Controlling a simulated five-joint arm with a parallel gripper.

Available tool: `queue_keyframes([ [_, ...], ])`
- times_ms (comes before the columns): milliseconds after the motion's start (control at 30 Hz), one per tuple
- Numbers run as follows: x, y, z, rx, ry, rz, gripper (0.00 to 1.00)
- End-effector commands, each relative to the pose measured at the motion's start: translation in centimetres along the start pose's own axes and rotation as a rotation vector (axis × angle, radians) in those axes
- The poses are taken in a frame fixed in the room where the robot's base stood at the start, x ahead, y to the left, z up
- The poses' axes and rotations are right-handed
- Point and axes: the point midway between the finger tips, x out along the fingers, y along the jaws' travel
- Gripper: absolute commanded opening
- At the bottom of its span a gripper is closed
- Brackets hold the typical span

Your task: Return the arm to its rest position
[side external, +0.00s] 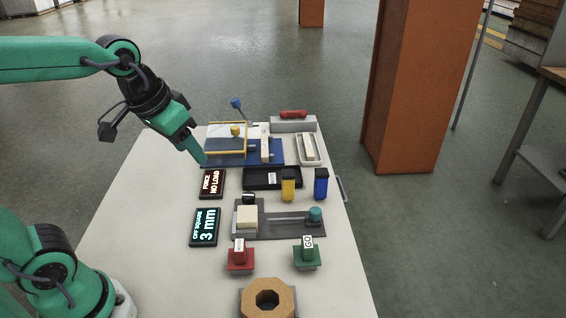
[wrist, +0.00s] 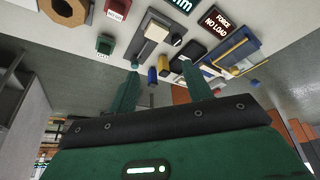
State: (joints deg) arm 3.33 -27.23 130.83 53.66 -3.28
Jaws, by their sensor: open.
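My green arm reaches in from the left in the side view. My gripper (side external: 203,160) points down and to the right above the far left part of the table, close to the blue-based fixture with a yellow frame (side external: 227,138). In the wrist view my gripper (wrist: 161,70) shows two green fingers spread apart with nothing held between them. I cannot tell from these views exactly how high the fingertips are above the table.
The white table (side external: 130,225) holds a "FORCE NO LOAD" display (side external: 212,184), a "3 mm" display (side external: 205,227), a grey slide fixture (side external: 290,225), yellow (side external: 288,186) and blue (side external: 321,184) blocks, red (side external: 240,258) and green (side external: 306,256) buttons, and an octagonal ring (side external: 250,302). Its left side is clear.

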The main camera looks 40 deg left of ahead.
Motion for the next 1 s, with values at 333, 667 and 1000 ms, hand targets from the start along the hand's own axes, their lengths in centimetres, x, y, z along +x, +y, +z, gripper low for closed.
queue_keyframes([
  [333, -0.7, -1.4, 5.3, 0.002, 0.082, -0.018, 0.50],
  [667, -0.6, -1.7, 6.4, 0.005, 0.096, -0.023, 0.50],
  [1000, -0.6, -1.7, 6.3, 0.005, 0.096, -0.022, 0.50],
])
